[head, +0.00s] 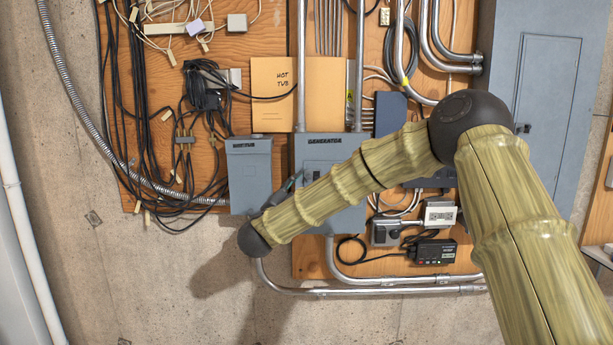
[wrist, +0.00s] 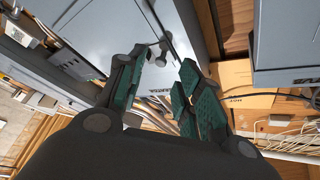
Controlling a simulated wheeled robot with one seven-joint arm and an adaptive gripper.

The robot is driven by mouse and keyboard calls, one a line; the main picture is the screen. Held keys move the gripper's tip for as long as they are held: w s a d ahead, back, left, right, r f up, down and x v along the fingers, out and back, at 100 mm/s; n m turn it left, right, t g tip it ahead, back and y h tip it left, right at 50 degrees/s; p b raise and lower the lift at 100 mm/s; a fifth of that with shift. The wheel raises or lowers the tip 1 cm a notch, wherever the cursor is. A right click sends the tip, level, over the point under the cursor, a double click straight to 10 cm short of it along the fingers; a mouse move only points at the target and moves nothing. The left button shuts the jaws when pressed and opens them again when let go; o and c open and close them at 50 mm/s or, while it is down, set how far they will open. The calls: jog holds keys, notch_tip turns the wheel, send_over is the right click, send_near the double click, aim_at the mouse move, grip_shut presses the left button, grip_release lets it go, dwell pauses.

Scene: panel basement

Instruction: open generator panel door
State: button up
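The grey generator panel (head: 318,148), labelled GENERATOR, is mounted on the plywood in the middle of the head view. My arm crosses in front of its lower part and hides much of it. My gripper (head: 291,184) shows only partly there, at the panel's left side. In the wrist view the grey panel (wrist: 120,18) fills the upper left, and a small grey latch-like part (wrist: 160,50) shows near its edge. My gripper (wrist: 165,60) has its two green-padded fingers apart, on either side of that part. I cannot tell whether either finger touches it.
A grey hot tub box (head: 249,165) stands just left of the generator panel; a narrow gap separates them. Conduits (head: 400,290) run below. Black cables (head: 205,90) hang at the left, and a large grey panel (head: 545,80) is at the right.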

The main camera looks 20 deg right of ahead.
aim_at(308, 178)
jog(key=shift+p+x, duration=0.55)
jog(key=shift+x, duration=1.15)
grip_shut()
